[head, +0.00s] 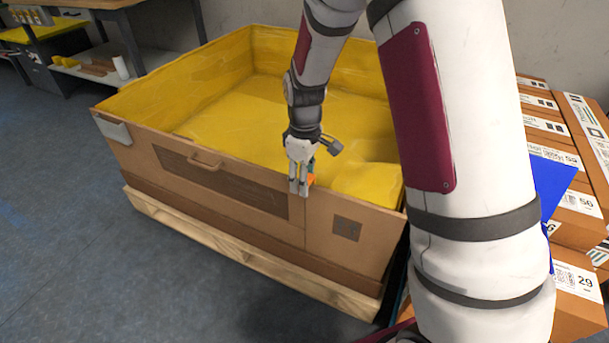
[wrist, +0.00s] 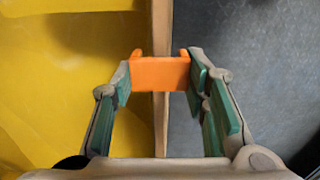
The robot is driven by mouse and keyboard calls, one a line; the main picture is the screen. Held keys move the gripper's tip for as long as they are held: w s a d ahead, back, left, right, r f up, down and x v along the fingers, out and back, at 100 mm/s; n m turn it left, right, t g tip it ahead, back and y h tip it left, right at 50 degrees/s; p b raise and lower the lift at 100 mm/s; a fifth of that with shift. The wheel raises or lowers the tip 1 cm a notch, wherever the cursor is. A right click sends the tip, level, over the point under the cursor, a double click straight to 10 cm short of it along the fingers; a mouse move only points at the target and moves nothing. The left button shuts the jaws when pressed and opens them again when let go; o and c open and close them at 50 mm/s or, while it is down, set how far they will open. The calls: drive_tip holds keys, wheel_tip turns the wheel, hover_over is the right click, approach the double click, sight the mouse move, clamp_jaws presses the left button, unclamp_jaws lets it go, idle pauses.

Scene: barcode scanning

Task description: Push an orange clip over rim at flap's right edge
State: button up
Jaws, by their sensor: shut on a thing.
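An orange clip (wrist: 160,74) is held between the green-padded fingers of my gripper (wrist: 158,82) in the wrist view. The clip lies across the thin brown rim (wrist: 161,125) of the yellow-lined box; whether it is seated on the rim or just above it, I cannot tell. In the head view my gripper (head: 301,186) points down at the box's front wall, and a bit of the orange clip (head: 311,180) shows beside the fingers. The front flap (head: 225,178), a darker panel with a handle, has its right edge just below my gripper.
The large box (head: 130,150) with yellow lining (head: 240,115) stands on a wooden pallet (head: 250,262). Labelled cartons (head: 570,225) and a blue panel (head: 552,185) are at the right. A workbench (head: 150,45) stands behind left. The floor (head: 70,240) in front is clear.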

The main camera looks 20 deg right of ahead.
drive_tip(key=shift+f, duration=0.15)
drive_tip(key=o, duration=0.9)
wheel_tip(320, 180, up, 12)
idle(0.4)
